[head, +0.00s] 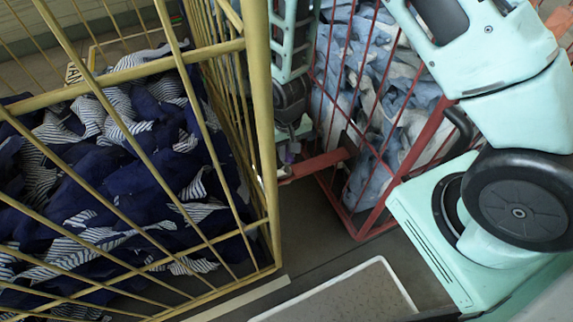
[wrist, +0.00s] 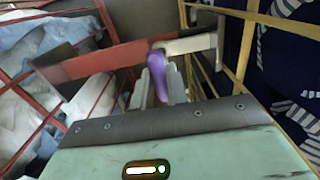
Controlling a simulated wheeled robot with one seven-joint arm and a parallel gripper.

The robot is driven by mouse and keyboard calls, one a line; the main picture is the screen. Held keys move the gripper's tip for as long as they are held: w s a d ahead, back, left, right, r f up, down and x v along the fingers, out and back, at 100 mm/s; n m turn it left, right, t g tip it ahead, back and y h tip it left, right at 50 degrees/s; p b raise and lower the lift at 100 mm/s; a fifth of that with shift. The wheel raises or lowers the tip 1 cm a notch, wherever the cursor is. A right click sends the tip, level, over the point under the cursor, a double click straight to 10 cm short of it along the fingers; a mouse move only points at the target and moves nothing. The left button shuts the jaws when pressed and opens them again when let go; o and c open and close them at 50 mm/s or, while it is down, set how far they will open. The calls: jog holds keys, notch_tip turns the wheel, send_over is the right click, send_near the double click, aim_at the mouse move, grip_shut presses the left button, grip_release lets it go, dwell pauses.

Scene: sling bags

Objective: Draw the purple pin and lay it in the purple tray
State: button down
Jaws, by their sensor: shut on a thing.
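The purple pin (wrist: 158,72) is between the fingers of my gripper (wrist: 164,84) in the wrist view. My gripper is shut on it. In the head view my gripper (head: 289,146) hangs in the gap between two cage carts, with a small bit of purple showing at it. The pin is beside the red bar (head: 318,163) of one cart and a cream bar (wrist: 190,44) of the other. Its lower end is hidden, so I cannot tell whether it is still in the coupling. No purple tray is recognisable in either view.
A yellow cage cart (head: 262,120) full of navy and striped bags stands at left. A red cage cart (head: 413,140) with pale blue bags stands behind at right. A pale-rimmed grey panel or tray (head: 385,268) lies at the bottom. Dark floor (head: 325,232) is clear between them.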

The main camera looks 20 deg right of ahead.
jog(key=shift+r+p, duration=2.25)
jog(key=shift+r, duration=0.6)
jog(key=shift+r+p, duration=1.7)
jog(key=shift+r, duration=0.3)
